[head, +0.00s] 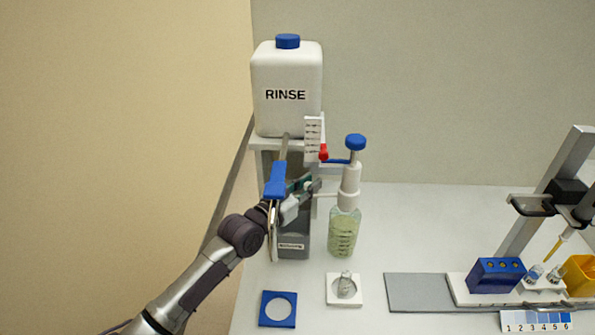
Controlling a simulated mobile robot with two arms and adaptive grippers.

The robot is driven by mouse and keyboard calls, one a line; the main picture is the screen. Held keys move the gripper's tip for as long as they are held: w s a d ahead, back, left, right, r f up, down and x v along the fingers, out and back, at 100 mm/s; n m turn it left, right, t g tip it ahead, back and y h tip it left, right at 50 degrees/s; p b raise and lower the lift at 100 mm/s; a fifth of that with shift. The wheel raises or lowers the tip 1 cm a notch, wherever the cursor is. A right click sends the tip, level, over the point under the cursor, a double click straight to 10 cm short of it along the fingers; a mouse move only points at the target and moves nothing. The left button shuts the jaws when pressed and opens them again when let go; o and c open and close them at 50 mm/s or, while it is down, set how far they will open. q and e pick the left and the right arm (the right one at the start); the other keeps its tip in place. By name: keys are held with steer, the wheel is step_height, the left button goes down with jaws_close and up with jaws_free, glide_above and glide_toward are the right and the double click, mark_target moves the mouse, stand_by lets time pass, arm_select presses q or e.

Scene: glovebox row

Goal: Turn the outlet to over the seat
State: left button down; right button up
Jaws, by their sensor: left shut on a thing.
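The outlet is a thin metal tube with a blue sleeve (276,180), running down from the front of the white RINSE tank (287,95). Its lower metal end hangs in front of a grey container, above the bench. My left gripper (287,205) is shut on the outlet near the lower end of the blue sleeve; the fingers partly hide the contact. A blue square seat with a pale round middle (264,320) lies on the bench nearer to me. Its height gap to the outlet tip is hard to judge. My right gripper is not in view.
The grey labelled container (293,245) stands behind the gripper. To its right are a pump bottle with a blue top (342,235) and a white square with a clear piece (346,288). A grey mat (425,293) and a blue rack (496,276) lie farther right.

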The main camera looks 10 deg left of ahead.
arm_select(q)
steer(key=shift+s, duration=0.1)
steer(key=c, duration=1)
jaws_free()
steer(key=v, duration=1.2)
steer(key=shift+s, duration=0.1)
